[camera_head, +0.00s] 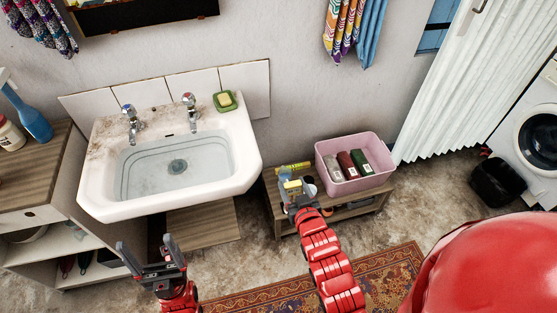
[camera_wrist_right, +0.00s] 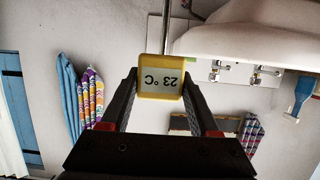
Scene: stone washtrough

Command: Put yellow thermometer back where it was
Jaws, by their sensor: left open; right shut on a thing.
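The yellow thermometer (camera_wrist_right: 161,77) has a white display reading 23 °C and a thin metal probe. My right gripper (camera_wrist_right: 160,92) is shut on its yellow head. In the head view the thermometer (camera_head: 292,185) is a small yellow patch at the end of my right arm, over the low wooden bench (camera_head: 284,212). The display appears upside down in the wrist view. My left gripper (camera_head: 148,248) is open and empty, in front of the sink's lower edge.
A pink bin (camera_head: 335,178) with several bottles stands on the bench. A yellow tube-like item (camera_head: 294,168) lies left of it. The white sink (camera_head: 243,170) holds water, with a green soap dish (camera_head: 225,102) on its rim. A patterned rug (camera_head: 384,268) covers the floor.

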